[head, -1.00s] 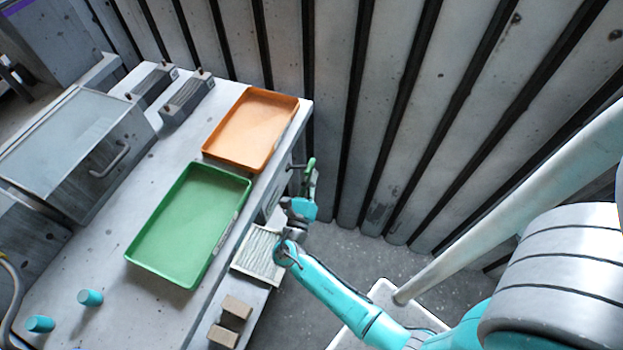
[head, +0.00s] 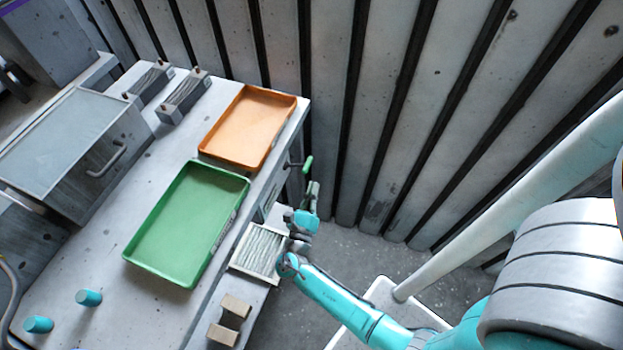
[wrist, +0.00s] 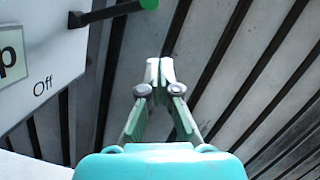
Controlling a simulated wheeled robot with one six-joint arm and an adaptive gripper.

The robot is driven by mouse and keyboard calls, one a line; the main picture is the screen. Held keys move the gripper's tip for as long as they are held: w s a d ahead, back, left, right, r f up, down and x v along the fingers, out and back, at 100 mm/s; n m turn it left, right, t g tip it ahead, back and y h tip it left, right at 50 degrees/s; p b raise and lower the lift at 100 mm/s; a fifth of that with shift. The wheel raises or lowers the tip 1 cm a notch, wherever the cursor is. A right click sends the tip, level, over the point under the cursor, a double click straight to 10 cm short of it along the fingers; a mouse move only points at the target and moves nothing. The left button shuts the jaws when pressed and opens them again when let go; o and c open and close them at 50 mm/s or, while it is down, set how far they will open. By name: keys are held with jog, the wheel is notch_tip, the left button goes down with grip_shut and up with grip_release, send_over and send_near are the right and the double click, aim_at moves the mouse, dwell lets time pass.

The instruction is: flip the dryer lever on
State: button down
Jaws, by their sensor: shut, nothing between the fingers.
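The dryer lever, a dark bar with a green grip (head: 307,165), sticks out from the side of the bench below the orange tray in the head view. In the wrist view its bar (wrist: 105,13) reaches right from a white panel at the top left and ends in the green tip. My gripper (head: 314,185) is just below the lever in the head view. In the wrist view my gripper (wrist: 160,66) is shut and empty, its fingertips together, below and right of the green tip, apart from it in the picture. The panel (wrist: 45,55) carries the word "Off".
An orange tray (head: 204,151) and a green tray (head: 131,256) lie on the bench. A pleated filter (head: 257,252) and two brown blocks (head: 229,318) sit on a lower ledge. A ribbed wall (head: 400,110) stands close behind the gripper.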

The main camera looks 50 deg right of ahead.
jog(key=v, duration=0.8)
jog(key=shift+s, duration=0.15)
dwell(0.4)
